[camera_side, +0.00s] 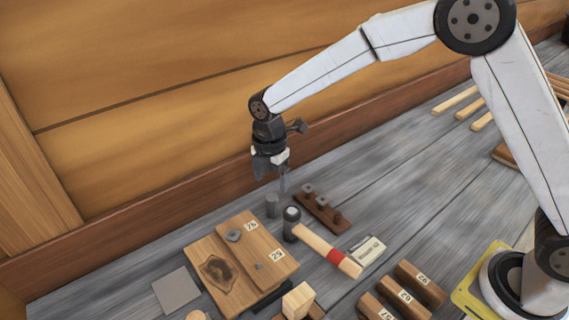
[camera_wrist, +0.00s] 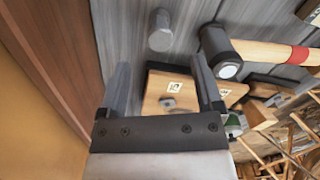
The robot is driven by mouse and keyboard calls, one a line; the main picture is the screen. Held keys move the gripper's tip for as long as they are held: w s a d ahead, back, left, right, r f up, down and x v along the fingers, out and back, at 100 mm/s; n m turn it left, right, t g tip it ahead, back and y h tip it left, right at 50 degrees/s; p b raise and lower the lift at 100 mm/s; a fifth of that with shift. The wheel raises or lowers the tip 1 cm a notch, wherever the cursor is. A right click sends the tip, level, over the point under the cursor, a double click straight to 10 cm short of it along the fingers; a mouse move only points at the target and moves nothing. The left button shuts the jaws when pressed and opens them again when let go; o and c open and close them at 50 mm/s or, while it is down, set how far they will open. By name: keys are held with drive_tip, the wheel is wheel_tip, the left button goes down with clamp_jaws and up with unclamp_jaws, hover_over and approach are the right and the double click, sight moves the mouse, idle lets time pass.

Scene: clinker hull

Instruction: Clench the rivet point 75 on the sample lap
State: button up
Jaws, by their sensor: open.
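The sample lap (camera_side: 262,247) is two overlapping wooden boards with number labels too small to read surely. A grey metal piece (camera_side: 233,236) sits near the upper label and a smaller grey point (camera_side: 258,266) near the lower one. I cannot tell which is 75. A hammer (camera_side: 330,252) with a dark head and red-banded handle lies right of the lap. My gripper (camera_side: 272,182) hangs above and behind the lap, open and empty. In the wrist view, the lap (camera_wrist: 152,92) shows between its spread fingers (camera_wrist: 160,68), a metal piece (camera_wrist: 167,103) on it.
A grey cylinder (camera_side: 271,205) stands close below my gripper. A dark rack (camera_side: 322,212) with several pegs is to its right. Labelled wooden blocks (camera_side: 405,297) lie front right; a grey plate (camera_side: 177,290) lies left. The planked hull wall (camera_side: 150,130) rises behind.

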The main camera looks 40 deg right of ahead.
drive_tip(key=c, duration=0.3)
drive_tip(key=s+m, duration=0.3)
drive_tip(key=m, duration=0.2)
drive_tip(key=s+r+m, duration=0.1)
drive_tip(key=s+m, duration=0.2)
drive_tip(key=m, duration=0.2)
drive_tip(key=s+r+m, duration=0.1)
drive_tip(key=s+m, duration=0.1)
drive_tip(key=m, duration=0.3)
drive_tip(key=shift+s+a+r, duration=0.1)
drive_tip(key=shift+s+a, duration=0.05)
drive_tip(key=shift+s, duration=0.25)
drive_tip(key=s+m, duration=0.1)
drive_tip(key=m, duration=0.1)
drive_tip(key=s+m, duration=0.2)
drive_tip(key=m, duration=0.1)
drive_tip(key=shift+r, duration=0.15)
